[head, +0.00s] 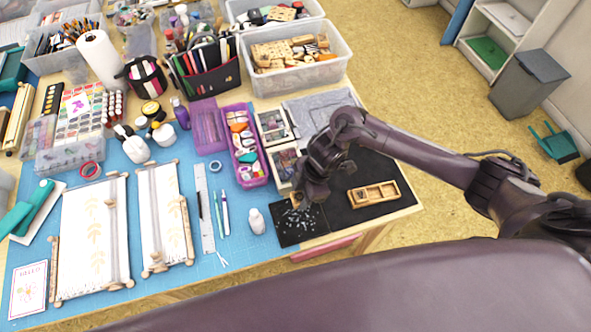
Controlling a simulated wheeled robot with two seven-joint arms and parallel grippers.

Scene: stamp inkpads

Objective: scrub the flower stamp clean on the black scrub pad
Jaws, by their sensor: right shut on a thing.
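My right gripper (299,193) is over the black scrub pad (288,238), shut on a small wooden stamp, taken to be the flower stamp (296,198). The stamp is mostly hidden by the fingers, and its face cannot be seen. It is at or just above the far part of the pad; I cannot tell if it touches. Pale whitish marks cover the middle of the pad. My left gripper is not in view.
A wooden compartment tray (373,194) sits on a dark mat to the right. A white bottle (256,221) stands left of the pad. A purple tray (246,146) and ink pad boxes (273,126) lie behind. The table's front edge is close to the pad.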

